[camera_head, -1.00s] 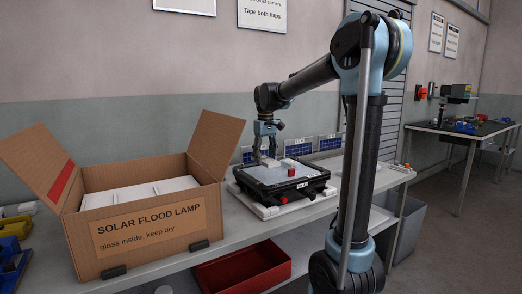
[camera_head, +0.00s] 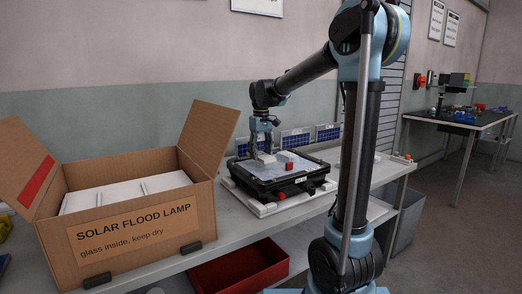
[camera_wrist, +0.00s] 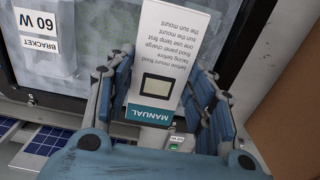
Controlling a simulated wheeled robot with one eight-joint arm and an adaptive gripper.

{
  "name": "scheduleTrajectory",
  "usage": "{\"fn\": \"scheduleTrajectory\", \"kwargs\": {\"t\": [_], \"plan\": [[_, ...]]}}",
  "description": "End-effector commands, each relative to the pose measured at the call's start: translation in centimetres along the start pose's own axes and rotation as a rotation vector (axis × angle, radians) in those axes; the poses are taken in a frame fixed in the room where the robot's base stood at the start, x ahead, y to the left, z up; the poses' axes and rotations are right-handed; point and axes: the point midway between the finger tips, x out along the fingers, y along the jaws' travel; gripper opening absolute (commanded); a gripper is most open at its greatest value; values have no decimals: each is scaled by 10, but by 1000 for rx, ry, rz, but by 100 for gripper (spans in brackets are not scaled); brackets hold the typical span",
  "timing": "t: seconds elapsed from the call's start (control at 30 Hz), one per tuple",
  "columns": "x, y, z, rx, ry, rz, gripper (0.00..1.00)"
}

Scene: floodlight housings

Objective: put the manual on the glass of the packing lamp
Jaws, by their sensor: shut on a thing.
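The manual (camera_wrist: 165,60), a white leaflet with a teal band, is held between the fingers of my gripper (camera_wrist: 160,85), which is shut on it. In the head view my gripper (camera_head: 263,150) points down over the left part of the packing lamp (camera_head: 268,190), a black-framed floodlight lying glass up on the bench. The manual shows there as a small pale shape (camera_head: 266,158) at the fingertips. It is over the pale glass (camera_head: 310,166); I cannot tell whether it touches. A white bracket pack (camera_wrist: 45,40) marked 60 W lies on the glass beside it.
An open carton (camera_head: 140,235) marked SOLAR FLOOD LAMP stands left of the lamp, with white pieces inside. A small red block (camera_head: 286,167) is on the lamp. Blue solar panels (camera_head: 295,139) stand behind. A red bin (camera_head: 240,272) sits below the bench top.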

Motion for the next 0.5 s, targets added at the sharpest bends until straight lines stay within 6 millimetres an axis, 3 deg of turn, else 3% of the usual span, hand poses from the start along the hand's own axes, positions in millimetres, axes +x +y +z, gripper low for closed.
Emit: {"fn": "scheduleTrajectory", "kwargs": {"t": [0.5], "plan": [[27, 0, 0, 0, 0, 0, 26]]}}
